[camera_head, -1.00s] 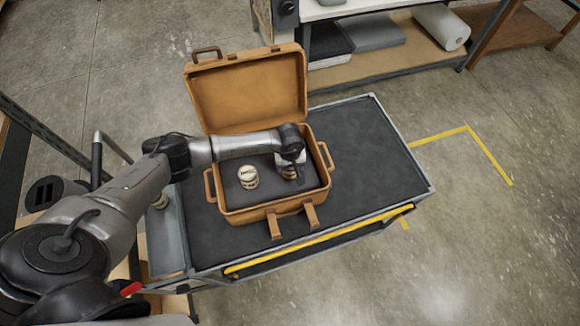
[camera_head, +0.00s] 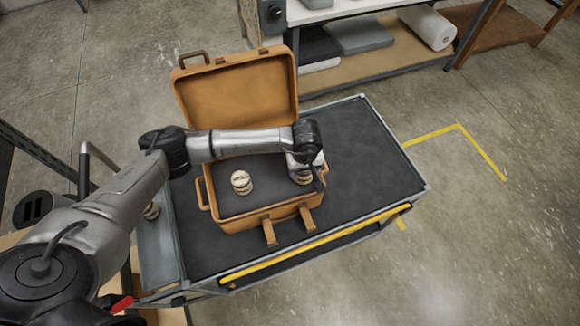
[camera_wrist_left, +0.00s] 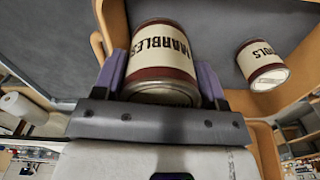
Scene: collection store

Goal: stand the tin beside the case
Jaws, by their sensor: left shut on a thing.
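The case (camera_head: 238,98) is an open orange-brown suitcase with a dark lining, standing on the cart with its lid up at the back. My left gripper (camera_head: 305,168) is shut on a cream and dark red tin (camera_head: 302,179) labelled MARBLES. In the left wrist view the tin (camera_wrist_left: 161,58) sits between the purple fingers of the gripper (camera_wrist_left: 160,80). It is at the case's right side wall, seemingly raised; the arm hides part of the wall and the exact gap. A second, similar tin (camera_head: 241,182) stands inside the case. My right gripper is not in view.
The dark cart top (camera_head: 365,150) is clear to the right of the case. A yellow bar (camera_head: 315,246) runs along the cart's front edge. A side tray (camera_head: 157,250) is at the cart's left, with a small object (camera_head: 151,210) partly hidden by my arm. Shelving stands behind.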

